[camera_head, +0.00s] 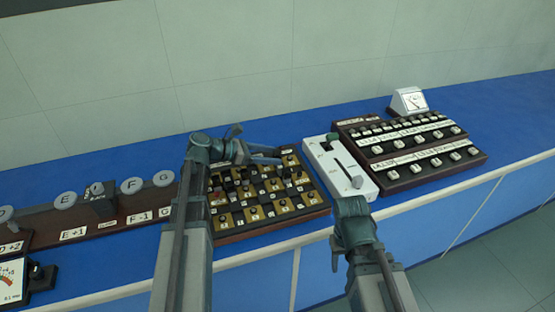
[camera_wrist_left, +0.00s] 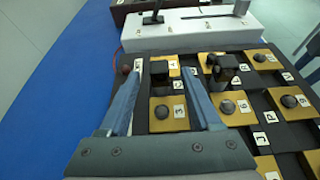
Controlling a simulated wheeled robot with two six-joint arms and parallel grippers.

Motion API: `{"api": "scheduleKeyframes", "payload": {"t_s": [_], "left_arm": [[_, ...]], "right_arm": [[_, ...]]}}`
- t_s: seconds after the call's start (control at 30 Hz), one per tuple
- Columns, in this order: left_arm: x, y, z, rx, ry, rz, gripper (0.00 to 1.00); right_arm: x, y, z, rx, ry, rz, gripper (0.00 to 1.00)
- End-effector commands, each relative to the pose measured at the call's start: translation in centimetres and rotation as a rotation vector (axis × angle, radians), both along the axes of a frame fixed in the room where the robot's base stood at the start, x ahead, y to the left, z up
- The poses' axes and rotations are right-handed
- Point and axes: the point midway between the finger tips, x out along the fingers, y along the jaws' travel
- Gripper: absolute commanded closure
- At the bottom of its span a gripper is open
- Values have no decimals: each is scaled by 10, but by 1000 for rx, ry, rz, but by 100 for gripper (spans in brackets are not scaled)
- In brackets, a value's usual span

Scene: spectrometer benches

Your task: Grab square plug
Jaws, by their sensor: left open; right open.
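A plug board (camera_head: 262,224) with gold and black squares stands on the blue bench. My left gripper (camera_head: 281,156) reaches over its far right part with both fingers apart. In the left wrist view the open fingers (camera_wrist_left: 161,70) point toward a low black square-topped plug (camera_wrist_left: 159,72) on a gold tile. It shows between the fingertips; whether they touch it I cannot tell. A taller black square plug (camera_wrist_left: 226,68) stands to the right, outside the fingers. My right gripper (camera_head: 350,207) is in front of the white lever box; its fingers are hard to make out.
Several round knobs sit on the other tiles. The white lever box (camera_head: 321,152) stands right of the board, with a dark switch panel (camera_head: 410,152) and a small meter (camera_head: 409,101) beyond. A lettered rack (camera_head: 134,219) is at left. The bench's front edge is close.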

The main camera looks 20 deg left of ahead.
Motion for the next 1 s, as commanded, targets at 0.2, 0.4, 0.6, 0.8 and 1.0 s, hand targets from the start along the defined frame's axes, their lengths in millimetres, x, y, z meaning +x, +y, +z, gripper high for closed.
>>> {"api": "scheduleKeyframes", "payload": {"t_s": [0.2, 0.4, 0.6, 0.8, 1.0], "left_arm": [[15, -22, -11, 0, 0, -2, 35], [15, -22, -10, 0, 0, 0, 35], [15, -22, -10, 1, -1, 0, 69], [15, -22, -10, 1, -1, 0, 100], [15, -22, -9, 1, -1, 0, 100]], "right_arm": [[0, 0, -11, 0, 0, 0, 50], [0, 0, -10, 0, 0, 0, 50], [0, 0, -10, 0, 0, 0, 50], [0, 0, -10, 0, 0, 0, 50], [0, 0, -10, 0, 0, 0, 50]]}}
